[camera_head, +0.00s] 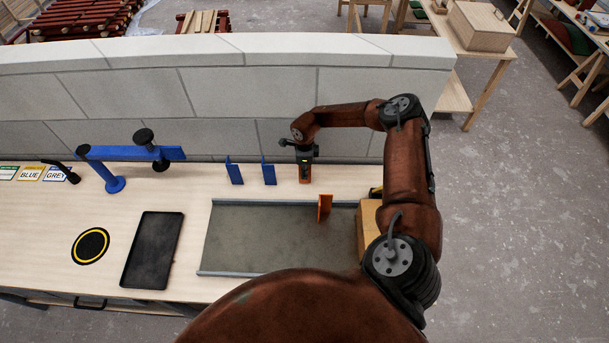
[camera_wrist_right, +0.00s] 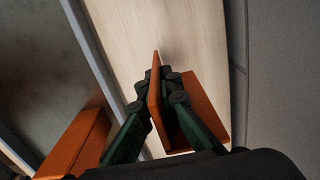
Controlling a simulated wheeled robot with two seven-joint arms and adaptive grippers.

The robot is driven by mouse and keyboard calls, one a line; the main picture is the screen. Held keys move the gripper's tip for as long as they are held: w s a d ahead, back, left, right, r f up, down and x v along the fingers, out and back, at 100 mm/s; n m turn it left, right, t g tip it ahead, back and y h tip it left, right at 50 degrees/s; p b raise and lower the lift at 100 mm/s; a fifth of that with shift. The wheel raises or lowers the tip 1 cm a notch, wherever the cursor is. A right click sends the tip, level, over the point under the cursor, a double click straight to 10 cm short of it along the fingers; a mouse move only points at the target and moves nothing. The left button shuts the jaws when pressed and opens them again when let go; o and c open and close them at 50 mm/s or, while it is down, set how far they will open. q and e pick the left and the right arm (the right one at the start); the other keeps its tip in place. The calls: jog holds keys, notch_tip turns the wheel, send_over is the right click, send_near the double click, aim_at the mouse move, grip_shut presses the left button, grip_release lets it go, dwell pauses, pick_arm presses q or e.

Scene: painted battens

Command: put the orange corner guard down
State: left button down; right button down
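My right gripper (camera_head: 304,157) points down over the pale strip of bench behind the grey mat. Its fingers (camera_wrist_right: 157,92) close on one upright flange of an orange corner guard (camera_wrist_right: 206,112). The other flange spreads to the right in the wrist view. In the head view this guard (camera_head: 305,175) shows below the gripper, right of two blue corner guards (camera_head: 234,172) (camera_head: 269,173). I cannot tell whether its lower edge touches the bench. A second orange corner guard (camera_head: 324,206) stands on the mat; it also shows at the wrist view's lower left (camera_wrist_right: 78,145). My left gripper is out of view.
A grey block wall (camera_head: 240,95) rises close behind the strip. The mat (camera_head: 265,245) is mostly clear. A black tray (camera_head: 152,250), a yellow-ringed black disc (camera_head: 90,246), a blue stand (camera_head: 130,153) and label cards (camera_head: 30,173) lie left. A wooden box (camera_head: 368,225) stands right.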

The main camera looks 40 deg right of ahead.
jog(key=shift+w+f, duration=0.1)
jog(key=shift+f, duration=0.75)
jog(key=shift+f, duration=0.2)
jog(key=c, duration=2.2)
grip_release()
jog(key=shift+o, duration=0.2)
jog(key=shift+r, duration=0.3)
notch_tip(320, 180, up, 12)
jog(key=shift+a+f+b, duration=0.1)
jog(key=shift+b, duration=0.75)
